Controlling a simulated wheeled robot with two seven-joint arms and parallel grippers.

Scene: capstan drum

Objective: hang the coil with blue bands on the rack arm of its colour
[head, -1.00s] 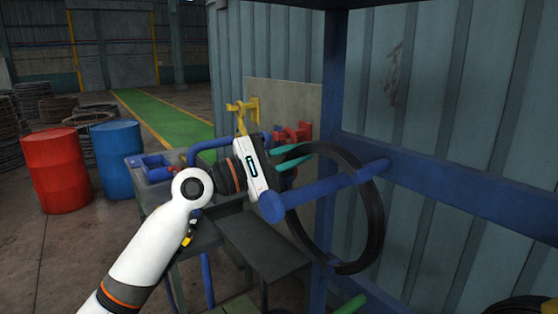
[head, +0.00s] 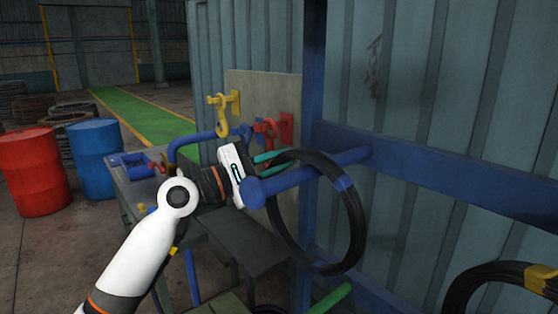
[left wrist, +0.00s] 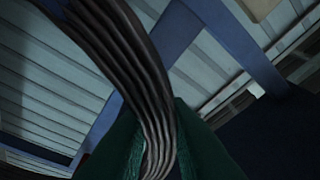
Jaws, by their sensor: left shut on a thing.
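The black coil with blue bands (head: 359,225) hangs as a ring at the blue rack arm (head: 305,177). The rack arm crosses in front of the ring's left side and appears to run through the ring, with its rounded tip to the left. My left gripper (head: 275,160) is shut on the upper part of the coil, just above the rack arm. In the left wrist view the coil's dark strands (left wrist: 120,50) run down between the green fingers (left wrist: 158,150). Whether the coil rests on the rack arm is unclear. My right gripper is not in view.
The rack's blue post (head: 312,70) and crossbeam (head: 450,182) stand close behind. A green rack arm (head: 331,297) is below. Another coil with yellow bands (head: 470,283) is at lower right. Yellow (head: 222,112) and red hooks (head: 268,132) and a grey bench (head: 135,185) are left.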

